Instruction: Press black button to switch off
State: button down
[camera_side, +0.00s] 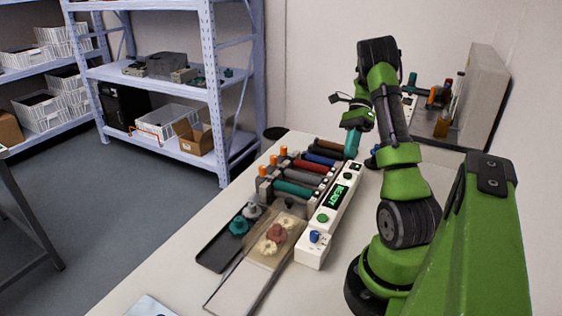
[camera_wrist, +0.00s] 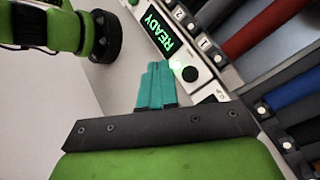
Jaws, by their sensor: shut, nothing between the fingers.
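The white control panel (camera_side: 309,250) has a lit green READY display, (camera_side: 337,195) also readable in the wrist view (camera_wrist: 158,30). In the side view my gripper (camera_side: 350,156) points down over the panel's far end.
Several coloured cartridges (camera_side: 293,188) lie in a row left of the panel. A green button (camera_side: 322,217) and a blue knob (camera_side: 314,237) are at the panel's near end. A black tray (camera_side: 214,258) and gears (camera_side: 276,232) lie in front. A grey box (camera_side: 472,95) stands behind.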

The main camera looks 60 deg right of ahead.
jog(key=shift+f, duration=2.2)
jog(key=shift+f, duration=0.15)
jog(key=shift+f, duration=0.25)
jog(key=shift+f, duration=0.45)
dwell(0.9)
jog(key=shift+r, duration=0.9)
jog(key=shift+r, duration=0.1)
jog(key=shift+r, duration=2.4)
